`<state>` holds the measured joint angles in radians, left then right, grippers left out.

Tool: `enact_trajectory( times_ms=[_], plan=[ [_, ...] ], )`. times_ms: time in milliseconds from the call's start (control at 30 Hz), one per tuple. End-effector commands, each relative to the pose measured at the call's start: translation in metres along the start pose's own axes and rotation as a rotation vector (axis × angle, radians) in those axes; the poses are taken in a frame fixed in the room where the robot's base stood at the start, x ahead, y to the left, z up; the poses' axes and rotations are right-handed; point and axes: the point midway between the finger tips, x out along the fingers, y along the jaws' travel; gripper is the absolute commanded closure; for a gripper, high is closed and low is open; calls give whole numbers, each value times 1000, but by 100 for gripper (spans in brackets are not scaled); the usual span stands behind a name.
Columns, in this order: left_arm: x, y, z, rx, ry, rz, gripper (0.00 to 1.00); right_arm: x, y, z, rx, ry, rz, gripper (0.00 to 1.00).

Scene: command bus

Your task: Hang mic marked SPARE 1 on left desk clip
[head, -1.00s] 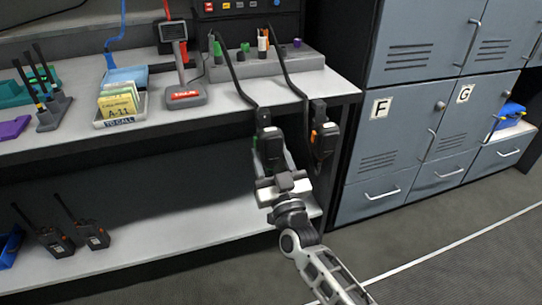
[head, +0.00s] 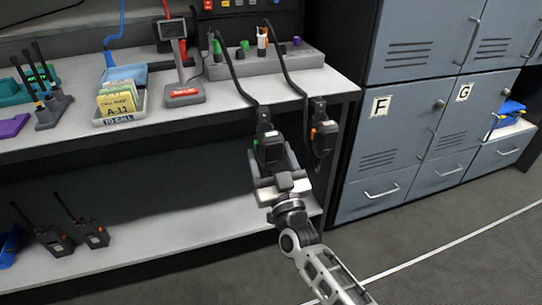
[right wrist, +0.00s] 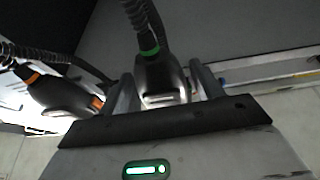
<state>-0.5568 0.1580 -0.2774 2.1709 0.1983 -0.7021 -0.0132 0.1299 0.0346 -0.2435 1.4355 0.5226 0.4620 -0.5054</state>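Two black hand mics on coiled cords hang at the front edge of the desk's right end. The left one (head: 268,138) has a green band, which also shows in the right wrist view (right wrist: 160,75). The right one (head: 322,135) has an orange band and appears at the left of the right wrist view (right wrist: 62,95). I cannot read a SPARE 1 label on either, and the clips are hidden behind the mics. My right gripper (head: 272,162) is open, its fingers on either side of the green-banded mic's lower body. My left gripper is not in view.
The desk (head: 215,118) carries a card tray (head: 122,108), a desk microphone stand (head: 183,95) and a socket block (head: 270,65) with plugs. A lower shelf (head: 170,240) holds two radios at left. Grey lockers (head: 385,150) stand right of the desk.

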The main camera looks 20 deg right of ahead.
Motion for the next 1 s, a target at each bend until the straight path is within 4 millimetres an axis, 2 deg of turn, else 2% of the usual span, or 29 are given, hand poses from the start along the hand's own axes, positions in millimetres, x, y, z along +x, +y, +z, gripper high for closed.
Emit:
enact_trajectory(
  times_ms=[333,533,667,800,867,900,1000],
  plan=[
    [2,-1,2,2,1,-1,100,-4,-4,5,10,-9,0,25],
    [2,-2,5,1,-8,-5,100,-2,-4,0,9,-8,0,25],
    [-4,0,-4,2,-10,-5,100,5,-3,-16,10,-7,0,25],
    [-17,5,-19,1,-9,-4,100,16,-2,-43,8,-4,1,25],
    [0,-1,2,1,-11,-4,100,9,-2,-30,9,-2,-1,25],
    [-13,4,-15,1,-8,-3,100,4,-2,-47,5,-8,-1,25],
    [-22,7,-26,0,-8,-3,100,-11,-1,-62,5,-8,0,25]
  ],
)
